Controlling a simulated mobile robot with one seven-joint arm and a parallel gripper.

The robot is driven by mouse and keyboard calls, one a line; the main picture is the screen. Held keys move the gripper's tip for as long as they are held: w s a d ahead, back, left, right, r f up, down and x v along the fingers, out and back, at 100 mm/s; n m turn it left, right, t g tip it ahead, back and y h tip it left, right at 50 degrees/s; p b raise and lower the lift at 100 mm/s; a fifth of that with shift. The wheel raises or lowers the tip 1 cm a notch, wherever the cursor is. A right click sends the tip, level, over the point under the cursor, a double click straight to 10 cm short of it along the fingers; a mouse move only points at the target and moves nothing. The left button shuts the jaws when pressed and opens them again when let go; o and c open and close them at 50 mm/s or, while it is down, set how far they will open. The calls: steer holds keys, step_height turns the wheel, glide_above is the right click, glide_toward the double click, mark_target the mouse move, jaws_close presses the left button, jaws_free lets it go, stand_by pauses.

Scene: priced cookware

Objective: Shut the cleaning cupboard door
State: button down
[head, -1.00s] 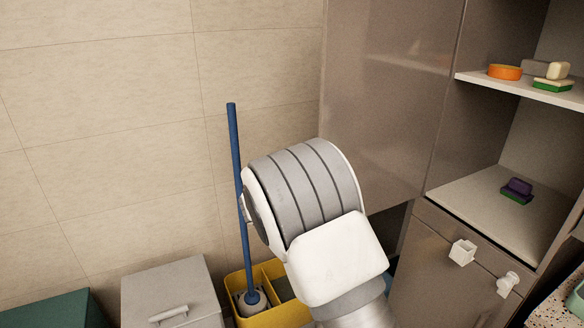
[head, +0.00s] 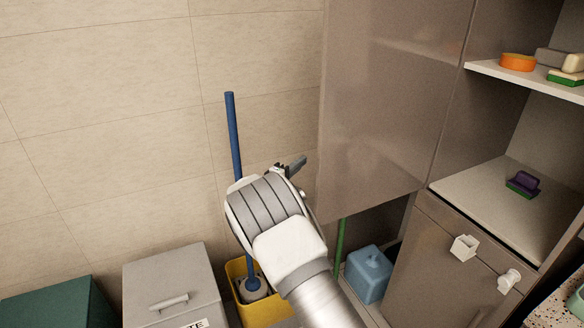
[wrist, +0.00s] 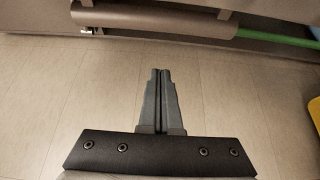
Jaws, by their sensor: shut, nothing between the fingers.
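The glossy grey-brown cupboard door (head: 385,110) stands open in the head view, swung out to the left of the shelves inside the cupboard (head: 490,190). My gripper (head: 298,164) is just left of the door's left edge, with its dark fingers pointing up and right. Whether it touches the door cannot be told. In the wrist view my gripper (wrist: 160,72) is shut and empty above the pale tiled floor.
Sponges (head: 518,62) lie on the upper shelf, a purple-green one (head: 523,185) lower. A lower front (head: 430,265) has white knobs. A blue container (head: 369,273) and green pole (head: 340,245) stand below the door. A yellow bucket (head: 262,312), blue-handled mop (head: 234,135) and grey bin (head: 170,280) stand left.

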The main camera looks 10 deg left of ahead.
steer(key=d+p, duration=0.2)
steer(key=d, duration=0.2)
steer(key=shift+s, duration=0.15)
steer(key=shift+s+d+b, duration=0.15)
steer(key=shift+s+b, duration=0.05)
steer(key=shift+b, duration=0.1)
stand_by(0.6)
